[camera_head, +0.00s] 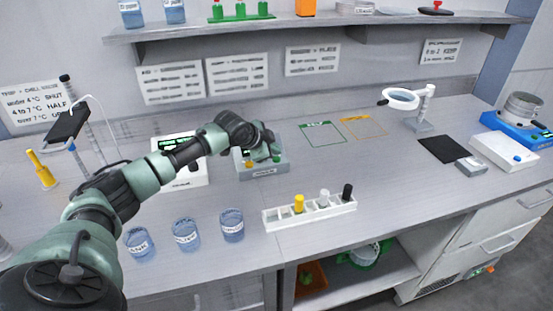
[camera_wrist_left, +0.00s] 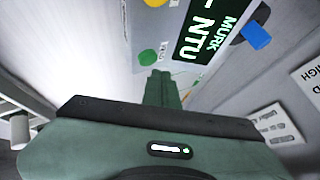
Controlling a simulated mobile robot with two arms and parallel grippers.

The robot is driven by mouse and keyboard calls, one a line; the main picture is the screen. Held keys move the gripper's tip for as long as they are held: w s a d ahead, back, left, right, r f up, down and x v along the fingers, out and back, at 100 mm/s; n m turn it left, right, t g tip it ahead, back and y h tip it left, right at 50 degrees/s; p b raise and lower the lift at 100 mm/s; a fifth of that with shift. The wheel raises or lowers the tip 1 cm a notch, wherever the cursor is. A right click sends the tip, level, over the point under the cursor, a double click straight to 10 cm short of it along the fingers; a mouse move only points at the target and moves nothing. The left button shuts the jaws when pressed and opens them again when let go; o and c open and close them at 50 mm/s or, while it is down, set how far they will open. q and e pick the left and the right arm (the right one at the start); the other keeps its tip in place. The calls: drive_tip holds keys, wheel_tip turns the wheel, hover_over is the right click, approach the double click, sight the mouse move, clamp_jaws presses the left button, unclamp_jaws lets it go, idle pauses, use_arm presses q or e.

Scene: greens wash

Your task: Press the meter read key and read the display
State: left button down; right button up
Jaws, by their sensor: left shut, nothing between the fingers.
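The meter (camera_head: 262,170) is a grey box on the bench under my left arm, with an orange key and a green key on it. My left gripper (camera_head: 265,152) is shut and empty over it. In the left wrist view the shut fingertips (camera_wrist_left: 160,76) are just below a green round key (camera_wrist_left: 148,57); whether they touch it I cannot tell. A yellow key (camera_wrist_left: 155,3) is at the top edge. The dark display (camera_wrist_left: 205,30) shows "MURK", "NTU" and a dash, partly cut off. My right gripper is not in view.
A white device with a lit green display (camera_head: 178,142) stands left of the meter, partly behind my arm. Blue labelled cups (camera_head: 186,234) and a white rack with vials (camera_head: 310,212) stand in front. A magnifier (camera_head: 402,98) stands at the right.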

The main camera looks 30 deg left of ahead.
use_arm(q)
drive_tip(key=shift+f, duration=0.2)
idle(0.5)
drive_tip(key=shift+f, duration=0.2)
drive_tip(key=shift+s+f, duration=0.1)
drive_tip(key=shift+f, duration=0.5)
idle(0.8)
drive_tip(key=shift+r+p, duration=0.9)
drive_tip(key=shift+r, duration=0.15)
